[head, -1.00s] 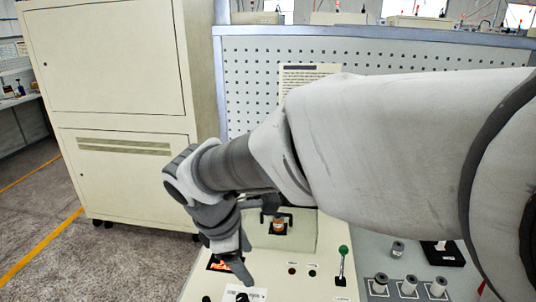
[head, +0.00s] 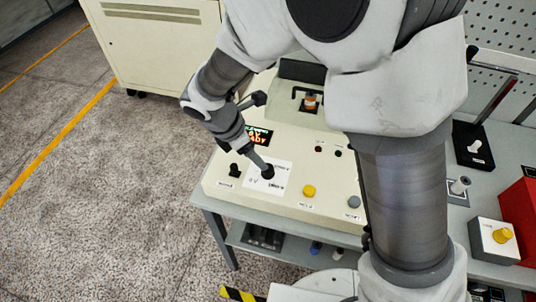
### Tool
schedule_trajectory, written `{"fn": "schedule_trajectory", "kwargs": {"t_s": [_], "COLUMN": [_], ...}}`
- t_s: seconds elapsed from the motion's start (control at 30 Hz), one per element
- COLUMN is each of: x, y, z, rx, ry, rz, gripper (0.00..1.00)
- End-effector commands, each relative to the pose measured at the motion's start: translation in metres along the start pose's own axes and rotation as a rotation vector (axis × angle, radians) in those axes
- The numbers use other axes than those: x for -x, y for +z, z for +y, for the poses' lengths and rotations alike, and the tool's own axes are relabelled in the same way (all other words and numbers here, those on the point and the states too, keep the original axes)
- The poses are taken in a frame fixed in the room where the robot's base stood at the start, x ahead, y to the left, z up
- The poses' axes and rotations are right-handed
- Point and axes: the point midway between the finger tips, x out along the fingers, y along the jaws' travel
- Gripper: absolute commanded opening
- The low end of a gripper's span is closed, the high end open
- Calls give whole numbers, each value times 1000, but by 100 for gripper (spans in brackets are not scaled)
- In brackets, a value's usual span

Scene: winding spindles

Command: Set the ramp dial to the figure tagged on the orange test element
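The orange test element (head: 310,103) stands in a black holder at the back of the cream console. Its tag is too small to read. A black dial (head: 268,173) sits on a white printed plate (head: 282,180) on the console's sloping front. The figures on that plate are too small to read. My gripper (head: 262,165) points down at this dial, with its tip at or just above the knob. I cannot tell whether it touches or grips the dial, as the fingers are small and overlap.
A second black knob (head: 235,170) is left of the plate. A lit display (head: 258,136) is behind it, partly covered by my gripper. A yellow button (head: 309,190) and a grey button (head: 354,201) are to the right.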

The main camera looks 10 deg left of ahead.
Motion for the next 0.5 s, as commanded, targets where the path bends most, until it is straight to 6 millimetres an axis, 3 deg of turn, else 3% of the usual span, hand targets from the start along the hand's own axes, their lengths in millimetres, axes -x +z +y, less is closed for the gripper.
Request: {"fn": "schedule_trajectory", "kwargs": {"t_s": [0.2,0.5], "x": [-47,-79], "y": [0,0], "z": [-1,0], "rx": [2,0], "ry": [-3,0], "rz": [-1,-1], "gripper": [73,73]}}
